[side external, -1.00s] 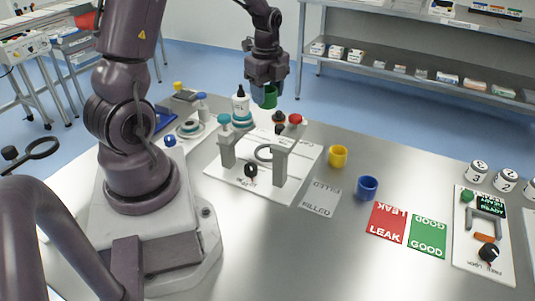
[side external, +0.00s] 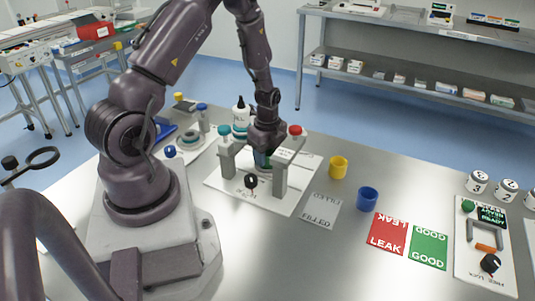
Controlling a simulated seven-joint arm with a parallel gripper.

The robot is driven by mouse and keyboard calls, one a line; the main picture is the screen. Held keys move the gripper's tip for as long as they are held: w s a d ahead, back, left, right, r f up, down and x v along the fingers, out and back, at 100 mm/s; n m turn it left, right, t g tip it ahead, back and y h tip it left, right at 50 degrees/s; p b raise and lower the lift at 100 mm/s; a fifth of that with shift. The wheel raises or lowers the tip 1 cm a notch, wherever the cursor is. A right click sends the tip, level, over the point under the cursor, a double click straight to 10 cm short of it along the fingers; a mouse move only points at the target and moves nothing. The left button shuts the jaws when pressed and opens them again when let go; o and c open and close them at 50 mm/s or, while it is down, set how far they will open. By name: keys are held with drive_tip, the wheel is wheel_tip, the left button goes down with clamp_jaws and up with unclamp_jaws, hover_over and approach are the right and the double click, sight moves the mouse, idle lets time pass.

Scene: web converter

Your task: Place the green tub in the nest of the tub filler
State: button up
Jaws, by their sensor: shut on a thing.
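The green tub (side external: 262,160) shows only in part in the side external view, under my gripper (side external: 264,151). My gripper is shut on it and points down between the two grey posts of the tub filler (side external: 280,175). The tub is low over the filler's white base, at the ring-shaped nest that showed there earlier. The nest is now mostly hidden by the tub and gripper, and I cannot tell whether the tub touches it. One post has a teal knob (side external: 224,130) on top; a red knob (side external: 295,130) is by the other.
A yellow tub (side external: 338,167) and a blue tub (side external: 367,198) stand right of the filler. A FILLED card (side external: 321,212), a red LEAK card (side external: 387,234) and a green GOOD card (side external: 429,247) lie in front. A white bottle (side external: 240,112) stands behind the filler.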

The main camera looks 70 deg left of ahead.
drive_tip(key=shift+f, duration=0.15)
drive_tip(key=o, duration=1)
